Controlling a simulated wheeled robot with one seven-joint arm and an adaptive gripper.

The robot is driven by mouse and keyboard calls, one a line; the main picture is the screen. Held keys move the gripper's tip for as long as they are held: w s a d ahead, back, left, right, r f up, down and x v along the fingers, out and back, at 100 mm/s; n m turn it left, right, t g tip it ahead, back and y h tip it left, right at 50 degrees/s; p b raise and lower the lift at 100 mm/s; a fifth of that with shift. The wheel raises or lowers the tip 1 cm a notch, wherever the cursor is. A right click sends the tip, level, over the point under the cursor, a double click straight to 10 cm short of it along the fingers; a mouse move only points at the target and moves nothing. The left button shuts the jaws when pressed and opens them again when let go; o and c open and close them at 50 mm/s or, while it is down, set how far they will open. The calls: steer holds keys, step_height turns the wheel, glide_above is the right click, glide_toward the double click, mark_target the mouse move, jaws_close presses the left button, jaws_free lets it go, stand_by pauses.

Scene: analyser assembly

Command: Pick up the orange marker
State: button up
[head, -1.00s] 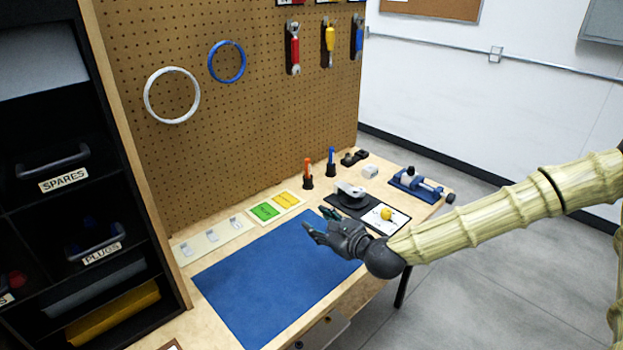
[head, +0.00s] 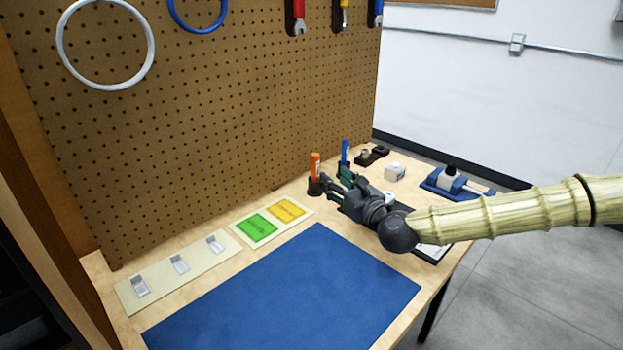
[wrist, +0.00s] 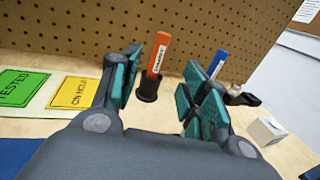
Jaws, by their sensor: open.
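The orange marker (head: 315,167) stands upright in a small black holder (head: 314,186) at the back of the bench, near the pegboard. In the wrist view the orange marker (wrist: 158,54) tilts a little and appears between my two fingers, beyond their tips, with its black holder (wrist: 148,88) below. My gripper (head: 338,186) is open and empty, just in front and to the right of the marker in the head view. In the wrist view my gripper (wrist: 165,75) shows teal finger pads spread apart. No contact with the marker shows.
A blue marker (head: 345,152) stands close to the right of the orange one. Green and yellow cards (head: 272,219) lie to the left. A white block (head: 395,172) and a blue vise (head: 455,184) are to the right. The pegboard (head: 230,130) rises behind. The blue mat (head: 290,290) is clear.

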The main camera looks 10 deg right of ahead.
mark_target(317, 164)
steer(key=shift+w, duration=0.7)
steer(key=x, duration=0.4)
steer(key=shift+w+a+r, duration=0.15)
steer(key=shift+w+a, duration=0.3)
steer(key=shift+w, duration=0.25)
steer(key=shift+x, duration=2)
jaws_close()
